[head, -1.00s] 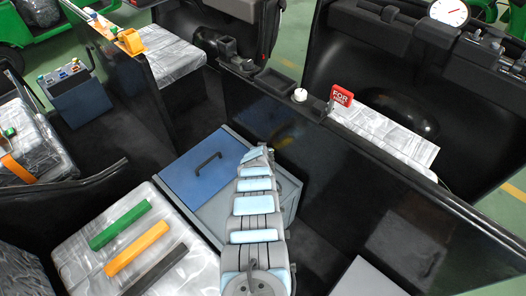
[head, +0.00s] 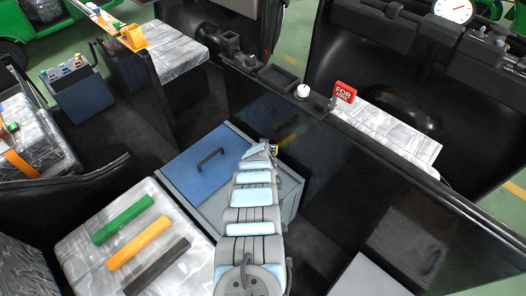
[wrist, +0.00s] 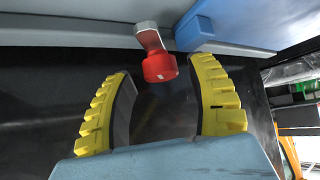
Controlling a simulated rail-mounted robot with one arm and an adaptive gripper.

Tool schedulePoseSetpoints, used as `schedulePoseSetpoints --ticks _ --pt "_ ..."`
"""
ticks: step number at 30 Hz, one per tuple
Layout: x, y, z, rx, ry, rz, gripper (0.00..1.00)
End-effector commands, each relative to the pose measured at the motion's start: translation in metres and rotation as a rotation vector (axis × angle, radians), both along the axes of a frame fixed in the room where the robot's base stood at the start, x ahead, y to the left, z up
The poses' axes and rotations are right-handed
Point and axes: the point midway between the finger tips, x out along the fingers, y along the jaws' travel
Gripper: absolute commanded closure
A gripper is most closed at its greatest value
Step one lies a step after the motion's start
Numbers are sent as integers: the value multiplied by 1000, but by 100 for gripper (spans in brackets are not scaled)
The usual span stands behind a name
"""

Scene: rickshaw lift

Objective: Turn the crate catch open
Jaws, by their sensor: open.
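In the wrist view the catch (wrist: 160,66) is a short grey lever with a red knob, on the grey crate wall (wrist: 90,32) beside a blue panel (wrist: 225,28). My gripper (wrist: 163,82) is open, its two yellow ribbed fingers on either side of the red knob with gaps on both sides. Contact does not show.
A tall black panel (head: 340,190) stands close to the right of the crate. A seat (head: 75,240) with green, orange and black bars (head: 142,245) is at the left.

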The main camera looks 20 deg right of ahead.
Motion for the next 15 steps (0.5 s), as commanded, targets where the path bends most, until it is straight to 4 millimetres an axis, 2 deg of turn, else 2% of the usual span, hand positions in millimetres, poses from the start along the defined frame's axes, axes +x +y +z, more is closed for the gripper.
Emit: schedulePoseSetpoints --ticks 5,15 --pt "-5 0 6 -3 1 -3 38" --pt "-15 12 15 11 -2 -1 38"
